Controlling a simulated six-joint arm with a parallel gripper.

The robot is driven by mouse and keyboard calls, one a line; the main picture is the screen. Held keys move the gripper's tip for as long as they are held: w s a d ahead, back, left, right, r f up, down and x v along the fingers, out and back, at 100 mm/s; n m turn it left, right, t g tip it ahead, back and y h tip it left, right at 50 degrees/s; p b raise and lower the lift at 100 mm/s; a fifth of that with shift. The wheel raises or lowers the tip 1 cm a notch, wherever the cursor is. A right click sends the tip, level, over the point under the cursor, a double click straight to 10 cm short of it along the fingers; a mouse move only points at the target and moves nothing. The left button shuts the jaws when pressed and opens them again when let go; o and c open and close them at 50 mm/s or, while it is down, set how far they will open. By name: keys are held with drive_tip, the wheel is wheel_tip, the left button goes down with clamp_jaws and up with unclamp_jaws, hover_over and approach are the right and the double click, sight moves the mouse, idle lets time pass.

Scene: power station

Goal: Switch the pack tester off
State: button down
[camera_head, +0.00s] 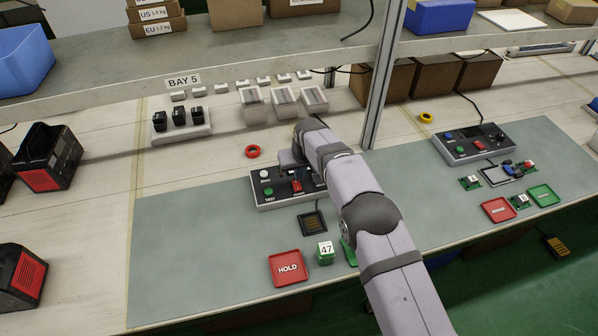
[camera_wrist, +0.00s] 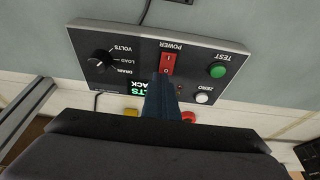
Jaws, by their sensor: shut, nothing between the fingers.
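The pack tester (camera_head: 262,199) is a grey box with a dark panel on the mat. My arm hides its right part in the head view. In the wrist view its panel (camera_wrist: 120,45) appears upside down. The red POWER rocker (camera_wrist: 168,62) has its 0 end nearest my fingers. My gripper (camera_wrist: 162,82) is shut and empty, its tips over or against the 0 end; I cannot tell if they touch. The green-lit display (camera_wrist: 138,88) is partly hidden behind the fingers. The gripper also shows above the tester in the head view (camera_head: 293,172).
On the panel are a green TEST button (camera_wrist: 217,71), a white ZERO button (camera_wrist: 204,98) and a black knob (camera_wrist: 101,60). A red tape ring (camera_head: 253,152) lies behind the tester. A second tester (camera_head: 470,149) is right.

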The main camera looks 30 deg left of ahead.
drive_tip(key=shift+f, duration=0.45)
drive_tip(key=shift+w+a+f+b, duration=0.1)
drive_tip(key=shift+f+b, duration=0.35)
drive_tip(key=shift+b, duration=0.25)
drive_tip(key=shift+r, duration=0.15)
drive_tip(key=shift+s+d+p, duration=0.6)
drive_tip(key=shift+p, duration=0.1)
drive_tip(key=shift+r, duration=0.2)
